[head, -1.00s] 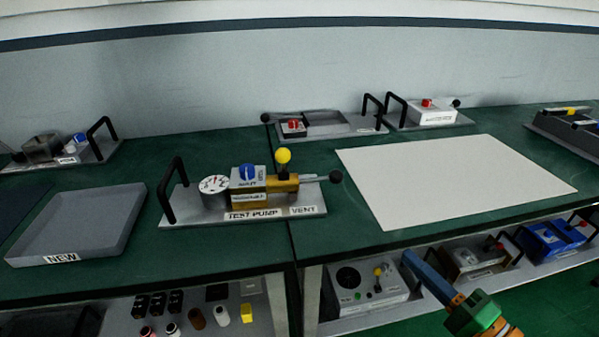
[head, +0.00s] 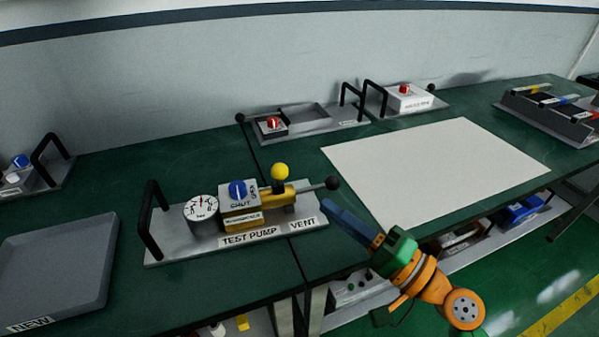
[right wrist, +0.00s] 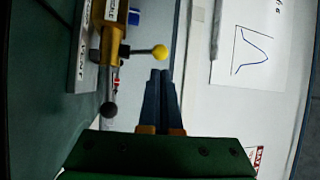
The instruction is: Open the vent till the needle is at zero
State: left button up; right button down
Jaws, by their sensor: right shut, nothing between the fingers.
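The test pump (head: 238,218) stands on a grey base plate on the green bench. It carries a round white gauge (head: 201,209), whose needle I cannot read exactly. A blue knob (head: 237,189) sits on its block beside a "SHUT" label. A yellow ball knob (head: 280,172) stands upright on the brass body, and a black-ended lever (head: 332,183) points right, near the "VENT" label (head: 303,223). My right gripper (head: 335,212) is shut and empty, just right of the base plate. In the right wrist view its fingers (right wrist: 160,75) lie beside the yellow ball (right wrist: 159,52). My left gripper is not in view.
A white sheet (head: 440,165) lies on the bench to the right. A grey tray marked "NEW" (head: 60,275) is at left. Other devices with black handles stand at the back (head: 300,125). A rack (head: 550,115) is at far right.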

aim_at(287, 175)
jog(key=p+x, duration=0.2)
jog(key=x, duration=0.4)
jog(key=shift+w+a+r, duration=0.15)
jog(key=shift+a+r, duration=0.05)
jog(key=shift+w+a+f+p, duration=0.1)
jog(key=shift+w+a+p, duration=0.2)
jog(key=shift+w+a, duration=0.1)
